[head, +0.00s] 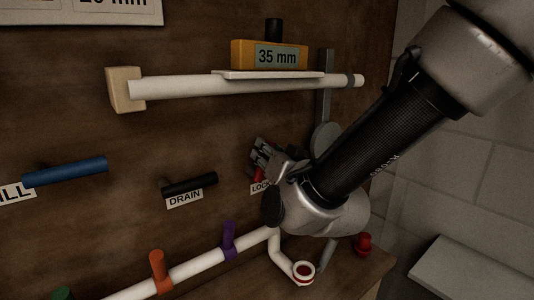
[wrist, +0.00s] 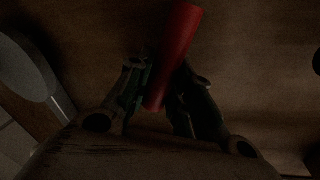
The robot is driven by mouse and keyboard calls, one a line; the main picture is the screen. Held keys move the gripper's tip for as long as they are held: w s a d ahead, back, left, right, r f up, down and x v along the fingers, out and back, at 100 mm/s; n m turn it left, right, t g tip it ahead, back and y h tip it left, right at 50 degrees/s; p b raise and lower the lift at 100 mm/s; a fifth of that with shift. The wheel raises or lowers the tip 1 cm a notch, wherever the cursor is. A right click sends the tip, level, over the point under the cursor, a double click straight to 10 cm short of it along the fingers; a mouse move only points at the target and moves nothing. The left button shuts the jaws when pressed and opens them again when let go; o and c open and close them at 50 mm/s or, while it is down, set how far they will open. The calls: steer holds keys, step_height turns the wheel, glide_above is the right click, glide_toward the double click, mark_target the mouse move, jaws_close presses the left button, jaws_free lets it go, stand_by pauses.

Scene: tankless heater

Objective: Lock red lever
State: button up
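The red lever (wrist: 176,55) shows in the wrist view as a red bar on the brown board, tilted with its top to the right. Its lower end lies between the two fingers of my gripper (wrist: 163,88), which are drawn in close on either side, so the gripper appears shut on it. The wrist view is dark, so exact finger contact is hard to see. In the head view my gripper (head: 266,160) is at the board above the LOCK label (head: 261,188). Only a small bit of red shows there; my gripper and wrist hide the rest.
A black DRAIN lever (head: 190,185) and a blue lever (head: 65,171) sit to the left. A white pipe (head: 200,265) with purple (head: 229,240) and orange (head: 157,270) handles runs below. An orange 35 mm block (head: 270,55) stands above. A red knob (head: 363,243) is at lower right.

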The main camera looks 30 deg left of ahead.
jaws_close()
steer(key=shift+w+d+f+m+g, duration=0.2)
steer(key=shift+w+m, duration=0.1)
steer(key=shift+m, duration=0.45)
steer(key=shift+w+d+f+m+g, duration=0.1)
steer(key=shift+w+d+f+m, duration=0.15)
steer(key=shift+m, duration=0.5)
steer(key=shift+w+d+f+m+g+h, duration=0.1)
steer(key=shift+w+f+m+g, duration=0.25)
steer(key=shift+f+m, duration=0.75)
steer(key=shift+w+d+f+m+g+h, duration=0.15)
steer(key=shift+w+f+m+g, duration=0.25)
steer(key=shift+m, duration=1.45)
steer(key=shift+w+d+f+m+g+h, duration=0.15)
steer(key=shift+f+m+g, duration=0.45)
steer(key=shift+m, duration=0.85)
steer(key=shift+f, duration=0.15)
